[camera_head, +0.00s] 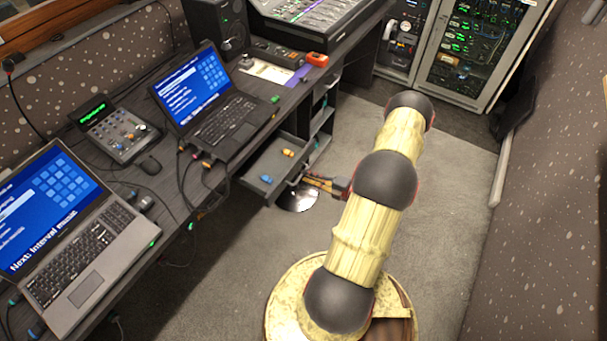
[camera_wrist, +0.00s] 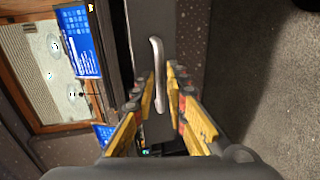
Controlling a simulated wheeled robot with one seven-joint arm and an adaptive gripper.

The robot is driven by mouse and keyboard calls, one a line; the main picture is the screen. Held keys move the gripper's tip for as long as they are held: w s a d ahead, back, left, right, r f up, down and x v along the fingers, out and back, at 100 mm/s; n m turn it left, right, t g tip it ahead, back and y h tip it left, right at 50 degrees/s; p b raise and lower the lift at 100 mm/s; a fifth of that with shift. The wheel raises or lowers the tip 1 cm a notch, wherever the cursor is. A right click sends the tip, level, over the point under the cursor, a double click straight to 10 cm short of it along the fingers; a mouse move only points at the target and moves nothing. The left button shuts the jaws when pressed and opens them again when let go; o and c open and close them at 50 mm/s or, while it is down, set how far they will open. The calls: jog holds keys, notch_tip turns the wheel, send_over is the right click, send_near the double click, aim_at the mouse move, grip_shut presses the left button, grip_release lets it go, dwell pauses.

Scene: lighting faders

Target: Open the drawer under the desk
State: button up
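The grey drawer (camera_head: 258,178) under the desk (camera_head: 160,190) stands partly pulled out in the head view. Small yellow and blue items lie inside it. Its silver bar handle (camera_wrist: 157,55) runs along the drawer front (camera_wrist: 182,30) in the wrist view. My gripper (camera_head: 308,182) is at the drawer's front. Finger contact is partly hidden.
Two laptops (camera_head: 225,118) (camera_head: 85,240), a small mixer (camera_head: 117,130) and a speaker (camera_head: 218,28) stand on the desk. Cables hang by the drawer's left. A rack (camera_head: 475,50) stands at the back. Carpet (camera_head: 440,190) right of my arm is clear, up to the wall.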

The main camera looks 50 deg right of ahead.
jog(key=v, duration=0.8)
jog(key=shift+s, duration=0.2)
